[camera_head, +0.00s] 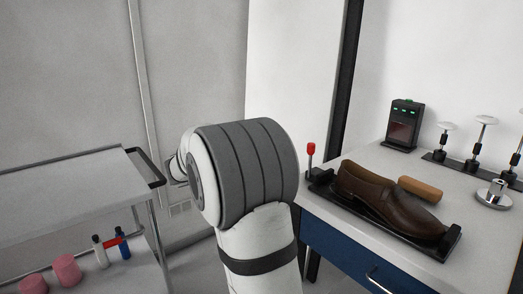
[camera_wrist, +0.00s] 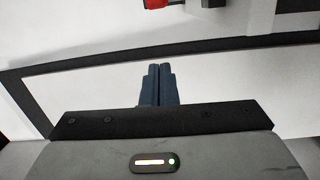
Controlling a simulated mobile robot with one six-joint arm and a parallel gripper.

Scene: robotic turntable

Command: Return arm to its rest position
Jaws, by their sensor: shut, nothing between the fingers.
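My arm stands in the middle of the head view, with a large grey and white joint in front. My gripper is hidden behind it there. In the wrist view my gripper (camera_wrist: 157,84) shows its two dark blue fingers side by side, shut with nothing between them. A pale surface with a dark border lies beyond the fingertips, and I cannot tell what it belongs to.
On the right, a workbench (camera_head: 328,212) holds a brown shoe (camera_head: 388,200) on a black tray (camera_head: 440,252), a red-tipped lever (camera_head: 310,149), a black device (camera_head: 403,125) and several white-topped stands. On the left is a grey cart (camera_head: 70,190) with pink items and bottles below.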

